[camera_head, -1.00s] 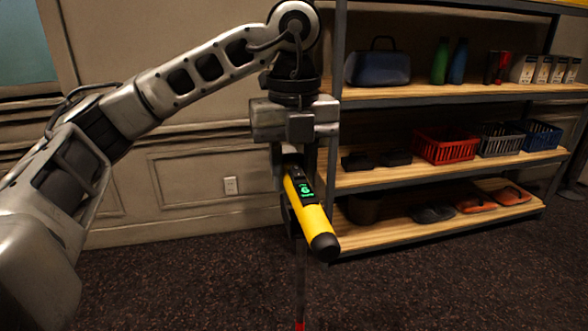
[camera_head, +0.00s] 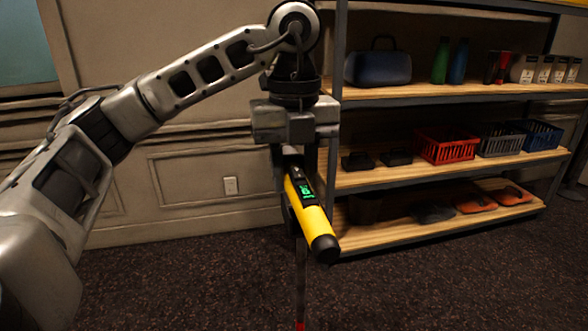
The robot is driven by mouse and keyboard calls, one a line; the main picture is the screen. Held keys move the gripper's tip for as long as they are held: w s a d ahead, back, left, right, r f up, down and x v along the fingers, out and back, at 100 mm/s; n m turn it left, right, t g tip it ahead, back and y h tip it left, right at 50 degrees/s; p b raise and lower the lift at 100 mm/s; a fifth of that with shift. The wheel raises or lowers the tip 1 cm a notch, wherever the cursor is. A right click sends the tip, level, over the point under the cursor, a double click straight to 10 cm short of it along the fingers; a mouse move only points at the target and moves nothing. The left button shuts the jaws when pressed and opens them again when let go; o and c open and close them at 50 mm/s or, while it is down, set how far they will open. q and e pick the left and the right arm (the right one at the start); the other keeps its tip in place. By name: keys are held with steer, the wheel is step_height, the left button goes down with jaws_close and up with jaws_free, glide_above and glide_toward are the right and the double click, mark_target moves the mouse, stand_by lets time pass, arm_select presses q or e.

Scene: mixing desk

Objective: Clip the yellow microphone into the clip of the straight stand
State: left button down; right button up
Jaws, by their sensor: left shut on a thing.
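The yellow microphone (camera_head: 314,222) has a black end and a small green display, and it slants down toward the lower right. My left gripper (camera_head: 290,160) comes down from above and is shut on the microphone near its upper end. A thin straight stand (camera_head: 300,280) rises below and behind the microphone, with a red spot at its foot. The stand's clip is mostly hidden behind the microphone, so I cannot tell whether the microphone sits in it. My right gripper is out of view.
A shelf unit (camera_head: 440,174) stands close on the right. It holds a blue bag (camera_head: 378,68), bottles, a red basket (camera_head: 446,146), other baskets and shoes. A panelled wall is behind. Dark carpet (camera_head: 180,285) is clear at the lower left.

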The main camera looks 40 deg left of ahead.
arm_select(q)
steer(key=shift+f+b, duration=0.45)
steer(key=shift+f, duration=0.25)
stand_by(0.3)
steer(key=c, duration=1.3)
jaws_free()
steer(key=o, duration=0.7)
steer(key=shift+o, duration=0.2)
